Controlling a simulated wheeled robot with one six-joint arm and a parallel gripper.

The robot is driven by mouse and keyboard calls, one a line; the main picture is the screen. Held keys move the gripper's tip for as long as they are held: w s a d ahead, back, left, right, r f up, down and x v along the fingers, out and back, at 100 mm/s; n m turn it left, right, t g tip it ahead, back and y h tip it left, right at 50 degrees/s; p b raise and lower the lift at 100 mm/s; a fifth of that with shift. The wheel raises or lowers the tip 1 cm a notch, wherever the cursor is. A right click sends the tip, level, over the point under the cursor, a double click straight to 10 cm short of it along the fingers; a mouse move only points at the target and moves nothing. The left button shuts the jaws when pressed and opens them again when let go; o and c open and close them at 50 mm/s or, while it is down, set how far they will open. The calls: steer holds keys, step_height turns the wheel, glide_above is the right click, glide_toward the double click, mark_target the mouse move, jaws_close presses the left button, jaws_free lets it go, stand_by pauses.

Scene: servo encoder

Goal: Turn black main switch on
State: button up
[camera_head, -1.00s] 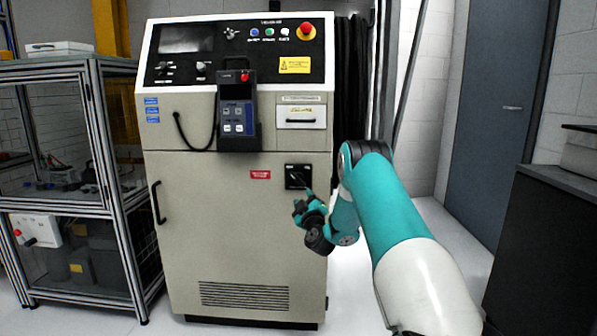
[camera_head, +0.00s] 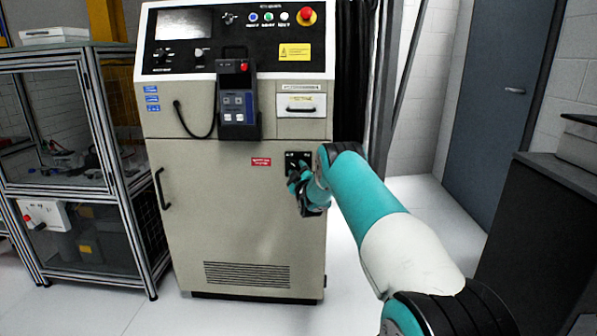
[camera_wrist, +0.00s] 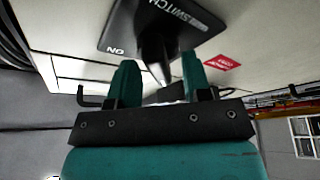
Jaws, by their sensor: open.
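The black main switch (camera_head: 293,159) is on the right front of the beige cabinet. In the head view my gripper (camera_head: 297,177) is right in front of it and hides much of it. In the wrist view the switch's black plate (camera_wrist: 122,38) shows white lettering, with "ON" at its lower left corner. Its black handle (camera_wrist: 153,68) sticks out toward the gap between the two teal fingers of my gripper (camera_wrist: 156,82). The fingers are open, one on each side of the handle; I cannot tell whether they touch it.
A red label (camera_head: 261,162) is beside the switch. The cabinet (camera_head: 230,225) carries a hanging teach pendant (camera_head: 237,105) and a red emergency button (camera_head: 306,16). A framed enclosure (camera_head: 85,190) stands at left, a dark cabinet (camera_head: 545,240) at right. The floor between is clear.

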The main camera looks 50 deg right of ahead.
jaws_close()
steer(key=shift+f+b, duration=0.1)
steer(key=shift+b, duration=0.3)
steer(key=shift+w+a+m+g+h+b, duration=0.1)
steer(key=shift+m+g+h+b, duration=1.35)
steer(key=shift+m+b, duration=3.15)
steer(key=shift+w+a+m+g+h+b, duration=0.15)
steer(key=shift+m+g+h+b, duration=1.25)
steer(key=shift+m+b, duration=3.2)
steer(key=shift+w+m+g+h+b, duration=0.1)
steer(key=shift+m+g+h+b, duration=1.3)
steer(key=shift+m+b, duration=3.2)
steer(key=shift+n+g+y+b, duration=0.35)
steer(key=shift+n+y+b, duration=0.1)
steer(key=shift+n+b, duration=0.7)
